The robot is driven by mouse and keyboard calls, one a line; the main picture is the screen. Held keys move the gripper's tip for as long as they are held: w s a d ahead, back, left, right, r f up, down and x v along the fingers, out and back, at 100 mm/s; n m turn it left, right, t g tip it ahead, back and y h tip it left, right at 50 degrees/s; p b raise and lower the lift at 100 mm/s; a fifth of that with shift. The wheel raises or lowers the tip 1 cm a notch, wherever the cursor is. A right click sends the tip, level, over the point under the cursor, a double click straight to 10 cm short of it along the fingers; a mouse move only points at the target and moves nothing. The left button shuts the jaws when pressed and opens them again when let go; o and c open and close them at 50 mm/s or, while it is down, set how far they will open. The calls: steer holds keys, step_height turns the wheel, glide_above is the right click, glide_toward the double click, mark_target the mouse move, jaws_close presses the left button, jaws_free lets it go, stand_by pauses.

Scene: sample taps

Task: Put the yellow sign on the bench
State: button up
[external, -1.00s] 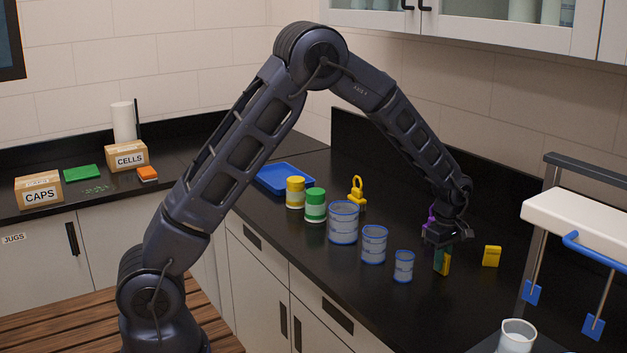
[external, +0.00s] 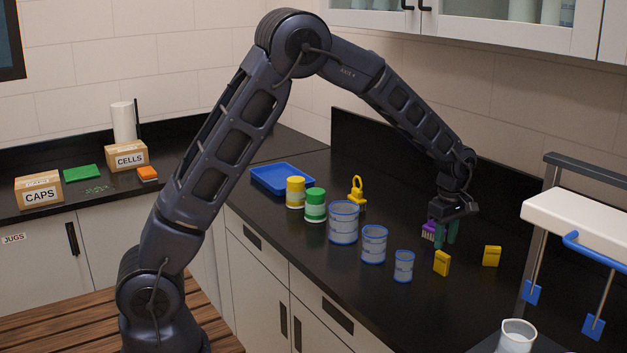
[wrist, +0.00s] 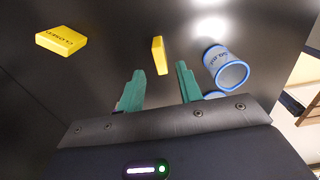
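Two small yellow signs stand on the black bench (external: 390,290). The nearer yellow sign (external: 441,263) is by the small beaker; in the wrist view it (wrist: 159,55) is narrow and lies ahead of the gap between my fingers. The other yellow sign (external: 491,256) is to its right; its dark lettering shows in the wrist view (wrist: 61,41) but is too small to read surely. My gripper (external: 446,243) is open with its teal fingers spread, just above and behind the nearer sign. Nothing is held between the fingers, and the sign appears clear of them.
A purple object (external: 430,229) is close behind my fingers. Blue-rimmed beakers (external: 374,245) line the bench to the left, with a green-lidded jar (external: 315,205) beyond. A white stand with blue paddles (external: 575,220) is at right. Bare bench lies in front of the signs.

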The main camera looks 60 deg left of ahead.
mark_target(443, 253)
steer(key=s+a+r+m+t, duration=0.1)
steer(key=s+a+r+m, duration=0.35)
steer(key=s+r, duration=0.6)
steer(key=s+a+r+m+t, duration=0.1)
steer(key=s+a+r+m, duration=0.35)
steer(key=s+r, duration=0.6)
steer(key=s+a+m+t, duration=0.1)
steer(key=s+m, duration=0.3)
steer(key=s, duration=0.8)
steer(key=s+a+m+t, duration=0.1)
steer(key=s+a+m, duration=0.3)
steer(key=s, duration=0.9)
steer(key=shift+m+t, duration=0.3)
steer(key=shift+m, duration=0.2)
